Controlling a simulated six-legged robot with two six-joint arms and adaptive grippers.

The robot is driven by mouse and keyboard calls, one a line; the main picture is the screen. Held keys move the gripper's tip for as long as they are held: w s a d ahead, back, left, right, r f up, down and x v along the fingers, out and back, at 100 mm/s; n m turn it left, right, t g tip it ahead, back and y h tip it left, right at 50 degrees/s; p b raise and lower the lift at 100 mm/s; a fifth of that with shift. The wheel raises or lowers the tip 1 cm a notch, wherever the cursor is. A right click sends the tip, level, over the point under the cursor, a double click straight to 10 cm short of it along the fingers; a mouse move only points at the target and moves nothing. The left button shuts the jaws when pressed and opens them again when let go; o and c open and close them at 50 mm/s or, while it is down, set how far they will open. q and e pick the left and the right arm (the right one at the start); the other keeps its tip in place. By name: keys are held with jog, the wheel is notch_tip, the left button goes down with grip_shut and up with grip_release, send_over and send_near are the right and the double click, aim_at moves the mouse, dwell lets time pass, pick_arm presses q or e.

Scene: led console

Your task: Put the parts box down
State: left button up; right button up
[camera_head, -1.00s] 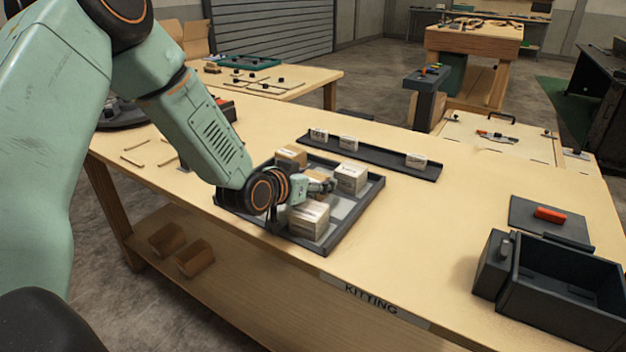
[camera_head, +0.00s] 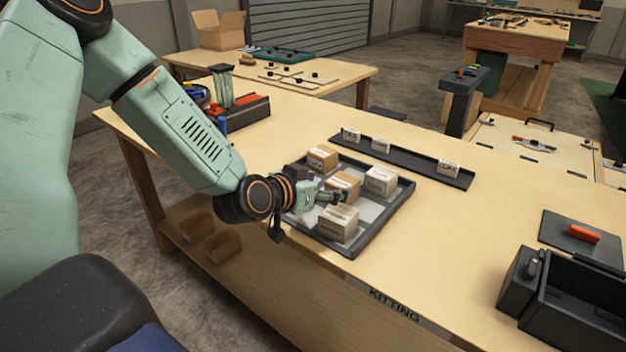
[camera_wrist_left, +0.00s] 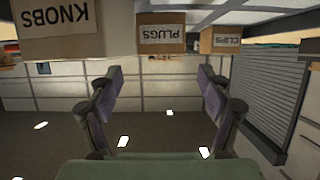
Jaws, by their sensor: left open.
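Several small parts boxes sit in a dark-rimmed tray (camera_head: 378,226) on the kitting table. A brown box (camera_head: 322,157) stands at the back, another brown box (camera_head: 345,183) in the middle, a pale box (camera_head: 381,180) at the right and a pale box (camera_head: 338,223) at the front. My left gripper (camera_head: 330,196) is over the tray's left side, by the middle brown box. In the left wrist view, which is upside down, its fingers (camera_wrist_left: 158,88) are spread with nothing between them. Boxes marked KNOBS (camera_wrist_left: 70,35), PLUGS (camera_wrist_left: 161,36) and CLIPS (camera_wrist_left: 224,40) show there. My right gripper is not in view.
A dark open bin (camera_head: 575,300) and a mat (camera_head: 560,228) with a red item (camera_head: 584,234) are at the right. The tabletop (camera_head: 455,225) between tray and bin is clear.

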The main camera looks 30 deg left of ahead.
pick_arm(q)
jog(key=p+v, duration=0.1)
jog(key=v, duration=0.2)
jog(key=shift+w+d+r+p, duration=0.1)
jog(key=shift+r+p, duration=0.05)
jog(key=shift+p, duration=0.25)
jog(key=shift+s+r+p, duration=0.15)
jog(key=shift+s+p, duration=0.35)
jog(key=shift+s, duration=0.25)
